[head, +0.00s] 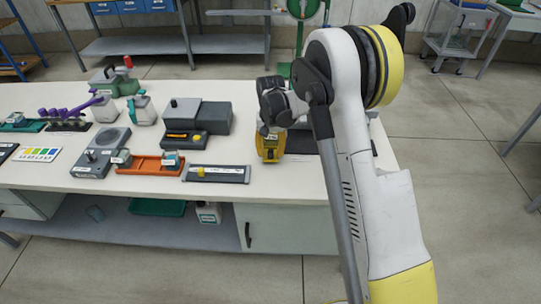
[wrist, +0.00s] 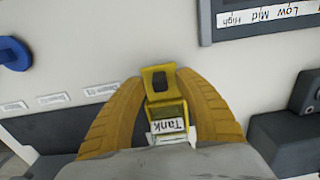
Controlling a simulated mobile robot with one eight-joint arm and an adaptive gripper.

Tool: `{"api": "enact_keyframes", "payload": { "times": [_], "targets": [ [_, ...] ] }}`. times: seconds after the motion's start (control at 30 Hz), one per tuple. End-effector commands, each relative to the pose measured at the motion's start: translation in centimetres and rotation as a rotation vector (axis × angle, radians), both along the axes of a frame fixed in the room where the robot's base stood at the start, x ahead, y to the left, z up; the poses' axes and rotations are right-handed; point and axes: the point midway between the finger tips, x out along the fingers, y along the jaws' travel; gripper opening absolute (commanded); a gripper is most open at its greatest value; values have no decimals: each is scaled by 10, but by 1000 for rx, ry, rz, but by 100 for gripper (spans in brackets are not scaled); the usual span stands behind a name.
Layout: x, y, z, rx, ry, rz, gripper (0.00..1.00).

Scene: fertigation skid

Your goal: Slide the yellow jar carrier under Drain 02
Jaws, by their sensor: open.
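The yellow jar carrier (wrist: 160,88) is in the middle of the wrist view. It has a dark slot in its upper part and a white label reading "Tank". My gripper (wrist: 162,80) is open, with its yellow ribbed fingers on either side of the carrier; I cannot tell whether they touch it. In the head view my gripper (head: 269,150) is low over the right part of the bench, and the carrier cannot be told apart from the fingers. Small white drain labels (wrist: 53,100) run along the left of the wrist view. They are upside down and blurred, so I cannot single out Drain 02.
A panel marked Low, Mid, High (wrist: 258,18) is at the wrist view's upper right. A blue knob (wrist: 12,54) is at its upper left, and a dark block (wrist: 305,92) at right. On the bench are an orange tray (head: 140,166) and a grey rail (head: 217,174).

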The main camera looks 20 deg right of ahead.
Motion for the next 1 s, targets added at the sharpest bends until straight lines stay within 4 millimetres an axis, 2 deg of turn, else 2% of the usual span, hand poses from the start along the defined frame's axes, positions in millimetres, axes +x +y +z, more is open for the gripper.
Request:
{"api": "enact_keyframes", "payload": {
  "times": [0.33, 0.37, 0.4, 0.47, 0.5, 0.83, 1.0],
  "targets": [
    [0, 0, -5, 0, 0, 0, 40],
    [0, 0, -5, 0, 0, 0, 35],
    [0, 0, -5, 0, 0, 0, 23],
    [0, 0, -5, 0, 0, 0, 5],
    [0, 0, -5, 0, 0, 0, 0],
    [-1, -1, -5, 0, 0, 0, 0],
    [-5, -14, -5, 0, 0, -1, 0]
  ]
}}
